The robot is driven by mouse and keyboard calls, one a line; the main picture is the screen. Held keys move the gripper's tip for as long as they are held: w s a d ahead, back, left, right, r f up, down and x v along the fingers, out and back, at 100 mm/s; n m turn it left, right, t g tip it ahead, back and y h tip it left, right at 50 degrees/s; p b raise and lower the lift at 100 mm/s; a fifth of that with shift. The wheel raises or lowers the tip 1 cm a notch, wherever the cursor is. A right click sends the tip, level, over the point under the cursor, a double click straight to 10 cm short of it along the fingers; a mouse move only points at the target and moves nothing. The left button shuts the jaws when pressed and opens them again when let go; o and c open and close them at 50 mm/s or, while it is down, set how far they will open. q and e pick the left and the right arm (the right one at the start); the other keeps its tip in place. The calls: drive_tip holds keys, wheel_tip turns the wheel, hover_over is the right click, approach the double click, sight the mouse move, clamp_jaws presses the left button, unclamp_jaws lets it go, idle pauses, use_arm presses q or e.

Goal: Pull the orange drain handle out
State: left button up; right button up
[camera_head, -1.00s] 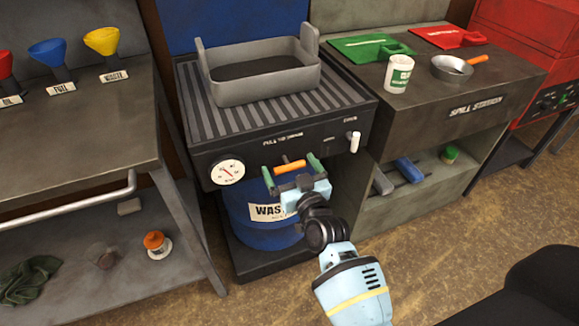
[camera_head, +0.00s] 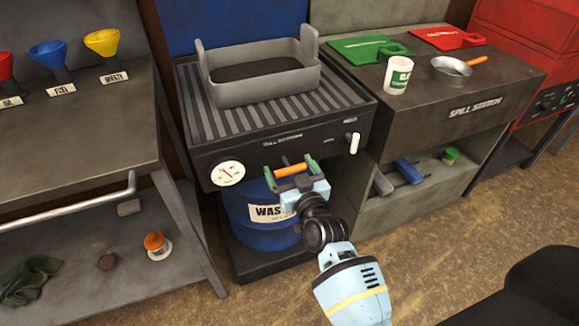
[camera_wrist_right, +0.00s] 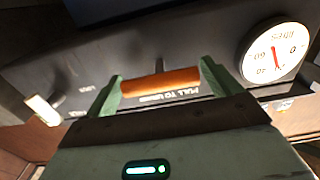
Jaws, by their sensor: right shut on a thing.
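The orange drain handle (camera_head: 291,170) is a short bar on the front of the dark drain station (camera_head: 232,150). My right gripper (camera_head: 290,172) is shut on it, with one green finger at each end of the bar. In the right wrist view the orange handle (camera_wrist_right: 160,83) lies across between the two green fingers, in front of the dark panel with the "PULL TO" lettering. The gripper's body hides part of the panel below. My left gripper is in neither view.
A grey pan (camera_head: 262,82) sits on the ribbed top. A white gauge (camera_head: 228,173) and a white lever (camera_head: 354,143) flank the handle. A blue waste drum (camera_head: 258,235) stands below. A workbench (camera_head: 75,130) is at left, the spill station (camera_head: 475,90) at right.

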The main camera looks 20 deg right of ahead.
drive_tip(key=s+p, duration=0.1)
drive_tip(key=s, duration=0.2)
drive_tip(key=shift+s+d+p, duration=0.1)
drive_tip(key=shift+s+p, duration=0.2)
drive_tip(key=shift+p, duration=0.1)
drive_tip(key=shift+s, duration=0.25)
drive_tip(key=shift+f, duration=0.15)
drive_tip(key=o, duration=1.1)
drive_tip(key=shift+s, duration=0.2)
drive_tip(key=shift+s+p, duration=0.45)
drive_tip(key=shift+s, duration=0.05)
drive_tip(key=p, duration=0.3)
approach(292, 172)
drive_tip(key=shift+s, duration=0.7)
